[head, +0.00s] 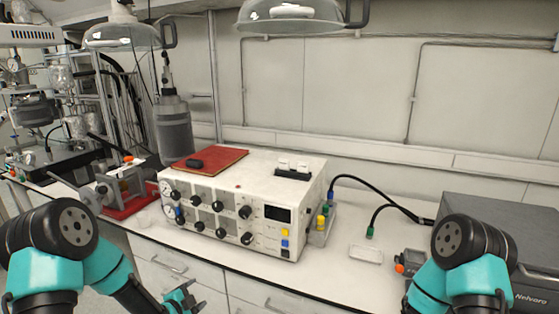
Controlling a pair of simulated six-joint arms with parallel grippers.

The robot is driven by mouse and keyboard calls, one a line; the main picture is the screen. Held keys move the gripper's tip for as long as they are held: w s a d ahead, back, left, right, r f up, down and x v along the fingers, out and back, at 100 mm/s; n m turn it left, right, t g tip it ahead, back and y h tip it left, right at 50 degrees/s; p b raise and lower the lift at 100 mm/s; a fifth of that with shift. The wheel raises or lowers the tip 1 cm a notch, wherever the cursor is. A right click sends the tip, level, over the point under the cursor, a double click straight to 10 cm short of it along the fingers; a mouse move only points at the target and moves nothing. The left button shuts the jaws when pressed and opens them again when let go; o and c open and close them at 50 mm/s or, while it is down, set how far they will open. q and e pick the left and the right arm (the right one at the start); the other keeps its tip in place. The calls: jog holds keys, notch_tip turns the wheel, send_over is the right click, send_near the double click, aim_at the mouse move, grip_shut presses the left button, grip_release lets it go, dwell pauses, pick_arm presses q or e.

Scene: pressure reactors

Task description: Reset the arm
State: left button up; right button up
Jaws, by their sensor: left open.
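My left gripper (184,298) is low in the head view, in front of the drawers and below the bench's front edge. It is open, with nothing seen between its fingers. My left arm bends in from the lower left in black and teal. My right arm stands at the lower right, and its gripper is not in view.
A white control box (235,215) with knobs stands on the bench (335,283), a red book (215,158) on top. A grey instrument (500,230) is at the right. A small white tray (366,254) lies between them. Lamps (290,16) hang above.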

pick_arm(q)
jog(key=s+d+f+n+g, duration=0.2)
jog(key=s+f+n+g, duration=0.2)
jog(key=s, duration=0.4)
jog(key=s+d+f+n+g, duration=0.2)
jog(key=s+f+n+g, duration=0.2)
jog(key=s+f+n, duration=0.3)
jog(key=s+d+f+n+g+y, duration=0.1)
jog(key=s+f+n+g, duration=0.3)
jog(key=s, duration=0.6)
jog(key=shift+s+d+f+n, duration=0.25)
jog(key=shift+d+f+n, duration=0.25)
jog(key=shift+f+n, duration=0.3)
jog(key=shift+w+r, duration=0.1)
